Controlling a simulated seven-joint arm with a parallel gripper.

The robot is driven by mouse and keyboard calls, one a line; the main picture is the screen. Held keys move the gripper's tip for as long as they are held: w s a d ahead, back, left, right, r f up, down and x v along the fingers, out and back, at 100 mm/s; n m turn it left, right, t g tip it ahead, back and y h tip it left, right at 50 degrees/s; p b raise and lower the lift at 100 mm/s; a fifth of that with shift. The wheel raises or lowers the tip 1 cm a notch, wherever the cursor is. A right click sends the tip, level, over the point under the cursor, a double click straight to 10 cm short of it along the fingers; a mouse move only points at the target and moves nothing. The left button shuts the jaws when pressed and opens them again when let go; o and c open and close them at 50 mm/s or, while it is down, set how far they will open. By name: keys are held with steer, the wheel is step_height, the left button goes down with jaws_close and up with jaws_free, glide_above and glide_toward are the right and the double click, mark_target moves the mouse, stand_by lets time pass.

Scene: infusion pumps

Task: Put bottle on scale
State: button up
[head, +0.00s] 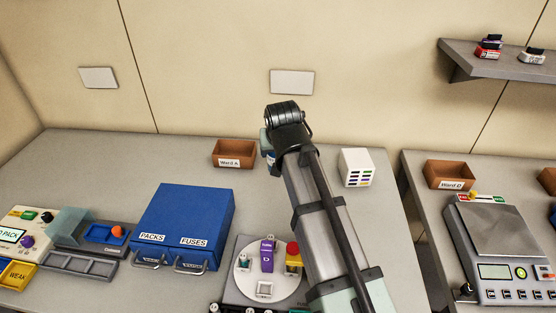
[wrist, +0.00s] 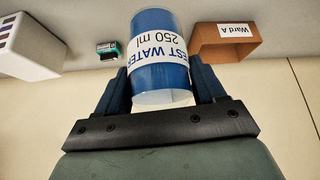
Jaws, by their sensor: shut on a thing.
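A blue bottle with a white label reading "TEST WATER 250 ml" (wrist: 158,72) is held between the two fingers of my gripper (wrist: 160,82). In the wrist view the label is upside down. In the head view my arm hides most of the gripper and bottle; a small blue patch shows at its left edge, near the back of the middle table. The scale (head: 497,228), with a flat grey plate and a lit display, stands on the right table. Its plate is empty.
An open brown Ward A bin (head: 235,163) stands left of the bottle. A white box (head: 357,168) stands to the right. A blue PACKS/FUSES cabinet (head: 186,222) and a round white turntable stand in front. A gap separates the tables. A Ward D bin (head: 450,183) is behind the scale.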

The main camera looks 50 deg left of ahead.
steer(key=shift+r, duration=0.75)
steer(key=w+d+r+m+t+h, duration=0.25)
steer(key=w+d+m, duration=0.35)
steer(key=w+d, duration=2.1)
steer(key=w+d+r+m+h, duration=0.15)
steer(key=w+d, duration=0.25)
steer(key=d, duration=0.6)
steer(key=w+d+r+m, duration=0.15)
steer(key=w+d, duration=0.25)
steer(key=d, duration=0.7)
steer(key=w+d+r+m+h, duration=0.15)
steer(key=w+d, duration=0.25)
steer(key=d, duration=0.6)
steer(key=n+g+y, duration=0.2)
steer(key=n+y, duration=0.4)
steer(key=n, duration=0.4)
glide_above(506, 228)
steer(key=shift+n+g+h, duration=0.25)
steer(key=shift+f, duration=5.05)
steer(key=shift+f, duration=0.1)
